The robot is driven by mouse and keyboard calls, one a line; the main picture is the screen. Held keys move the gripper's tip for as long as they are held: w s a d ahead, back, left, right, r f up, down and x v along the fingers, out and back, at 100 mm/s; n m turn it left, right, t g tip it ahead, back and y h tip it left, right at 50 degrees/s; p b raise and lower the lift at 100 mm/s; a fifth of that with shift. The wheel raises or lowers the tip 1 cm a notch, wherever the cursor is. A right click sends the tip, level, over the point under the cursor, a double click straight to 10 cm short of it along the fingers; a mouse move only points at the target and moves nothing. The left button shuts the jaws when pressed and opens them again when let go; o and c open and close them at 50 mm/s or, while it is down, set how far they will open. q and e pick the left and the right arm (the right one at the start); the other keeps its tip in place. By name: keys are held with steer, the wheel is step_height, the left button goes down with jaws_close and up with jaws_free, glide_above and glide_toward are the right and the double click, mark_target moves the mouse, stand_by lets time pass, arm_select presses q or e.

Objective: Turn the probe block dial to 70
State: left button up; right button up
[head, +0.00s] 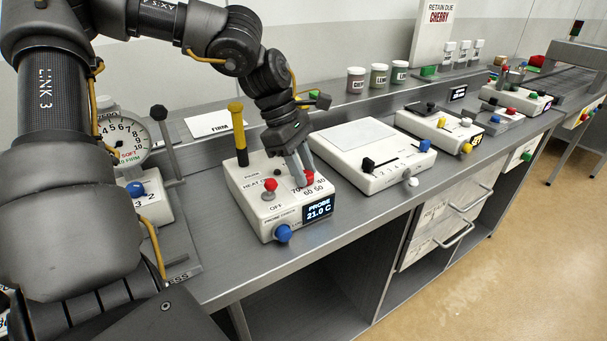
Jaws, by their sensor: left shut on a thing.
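The probe block (250,206) is a white box on the grey bench, with a display (319,208) reading PROBE 21.0 C. Its red dial (309,178) sits at the right of the top face, with numbers including 70, 60 and 50 around it. My left gripper (303,176) comes down from above and is shut on the red dial. The fingers and dial overlap, so the dial's pointer setting cannot be read. My right gripper does not show.
A round gauge (121,140) is at the left. Another white device (370,155) stands close at the right. Several jars (378,77) line the back shelf.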

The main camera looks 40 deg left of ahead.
arm_select(q)
steer(key=shift+m+g, duration=0.5)
steer(key=shift+m, duration=0.7)
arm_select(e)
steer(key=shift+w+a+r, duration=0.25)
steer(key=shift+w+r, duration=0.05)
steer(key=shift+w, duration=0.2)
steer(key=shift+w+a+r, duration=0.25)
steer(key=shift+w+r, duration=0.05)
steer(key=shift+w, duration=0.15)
arm_select(q)
steer(key=o, duration=1)
steer(key=shift+v, duration=5.4)
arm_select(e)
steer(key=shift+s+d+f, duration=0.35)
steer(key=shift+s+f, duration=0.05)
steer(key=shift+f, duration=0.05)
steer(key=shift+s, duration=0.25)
